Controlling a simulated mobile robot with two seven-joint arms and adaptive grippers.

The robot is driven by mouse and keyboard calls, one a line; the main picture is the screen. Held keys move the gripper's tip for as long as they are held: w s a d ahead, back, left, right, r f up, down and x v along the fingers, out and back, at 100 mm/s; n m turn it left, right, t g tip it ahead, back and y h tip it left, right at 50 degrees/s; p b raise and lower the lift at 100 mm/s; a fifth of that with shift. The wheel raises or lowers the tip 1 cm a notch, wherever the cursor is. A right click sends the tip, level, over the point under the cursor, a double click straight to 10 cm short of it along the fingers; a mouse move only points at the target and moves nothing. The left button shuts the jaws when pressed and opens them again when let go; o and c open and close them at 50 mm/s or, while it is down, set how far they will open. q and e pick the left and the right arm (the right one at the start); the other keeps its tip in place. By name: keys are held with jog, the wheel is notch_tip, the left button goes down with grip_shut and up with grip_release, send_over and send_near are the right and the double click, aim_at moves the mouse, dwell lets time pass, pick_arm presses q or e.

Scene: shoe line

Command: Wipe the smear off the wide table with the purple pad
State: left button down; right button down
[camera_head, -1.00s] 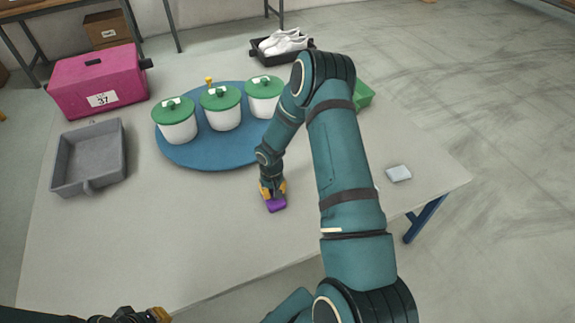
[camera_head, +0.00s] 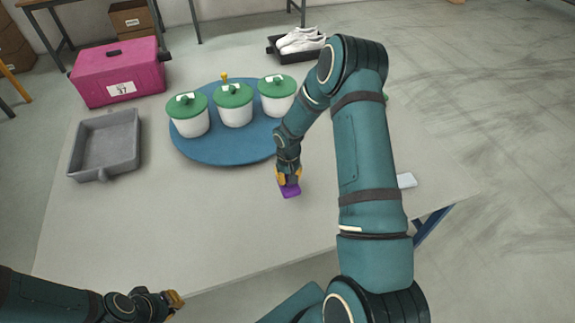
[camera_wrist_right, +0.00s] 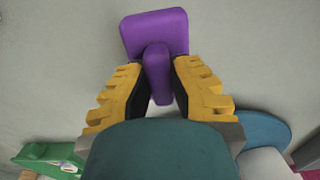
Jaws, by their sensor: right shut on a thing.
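The purple pad (camera_head: 290,190) is at the wide table (camera_head: 210,220), right of the table's middle. My right gripper (camera_head: 288,178) is shut on the pad's handle. In the right wrist view the pad (camera_wrist_right: 154,35) shows its flat base and its upright handle between the yellow fingers of the gripper (camera_wrist_right: 158,85). I cannot tell whether the pad touches the table. No smear shows clearly in either view; the pad or my arm may cover it. My left gripper (camera_head: 174,300) is low at the left, by the table's front edge; its fingers are too small to judge.
A blue round mat (camera_head: 215,150) bears several white pots with green lids (camera_head: 235,105). A grey tray (camera_head: 105,145) and a pink box (camera_head: 118,72) stand at the left. White shoes (camera_head: 302,40) sit in a black tray behind. A pale flat item (camera_head: 406,180) lies at the right. The front middle is clear.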

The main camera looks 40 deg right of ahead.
jog(key=shift+r+p, duration=0.5)
jog(key=shift+r, duration=0.7)
